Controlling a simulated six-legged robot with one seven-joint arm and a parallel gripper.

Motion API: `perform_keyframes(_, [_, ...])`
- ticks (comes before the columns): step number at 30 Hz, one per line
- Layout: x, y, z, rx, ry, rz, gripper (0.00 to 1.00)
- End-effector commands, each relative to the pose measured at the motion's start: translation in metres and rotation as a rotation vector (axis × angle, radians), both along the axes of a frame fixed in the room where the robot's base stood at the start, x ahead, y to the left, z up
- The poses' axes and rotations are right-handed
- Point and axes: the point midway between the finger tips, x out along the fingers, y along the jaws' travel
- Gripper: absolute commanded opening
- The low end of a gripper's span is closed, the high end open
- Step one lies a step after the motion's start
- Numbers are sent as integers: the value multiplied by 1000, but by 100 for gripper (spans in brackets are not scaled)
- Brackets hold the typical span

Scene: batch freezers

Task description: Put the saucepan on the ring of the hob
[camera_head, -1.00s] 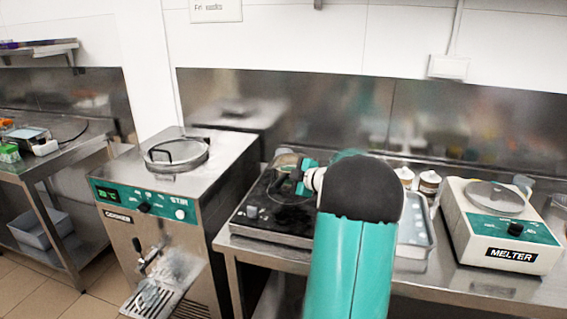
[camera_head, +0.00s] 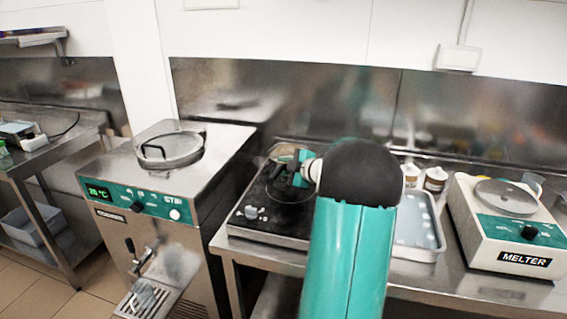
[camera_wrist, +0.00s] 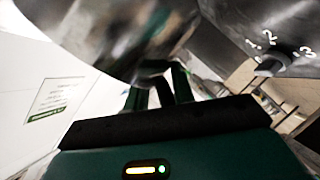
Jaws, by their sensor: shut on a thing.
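The hob (camera_head: 262,226) is a black-topped unit on the steel counter, with a knob on its front left. Its dark ring (camera_head: 289,192) is partly covered by my arm. My gripper (camera_head: 298,170) is over the back right of the hob. In the wrist view my gripper (camera_wrist: 157,88) is shut on the saucepan (camera_wrist: 105,35), whose metal body fills the top left. In the head view a bit of the saucepan (camera_head: 284,151) shows behind my gripper. Whether it touches the hob is hidden. The wrist view also shows a numbered knob at the top right.
A steel wall panel (camera_head: 300,100) closes the back.

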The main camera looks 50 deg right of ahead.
Motion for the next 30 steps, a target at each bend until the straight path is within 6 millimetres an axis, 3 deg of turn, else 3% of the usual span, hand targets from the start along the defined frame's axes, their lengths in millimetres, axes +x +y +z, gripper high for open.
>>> perform_keyframes(15, [1, -2, -47, -1, -3, -2, 0])
perform_keyframes(30, [2, -3, -54, -2, -3, -3, 0])
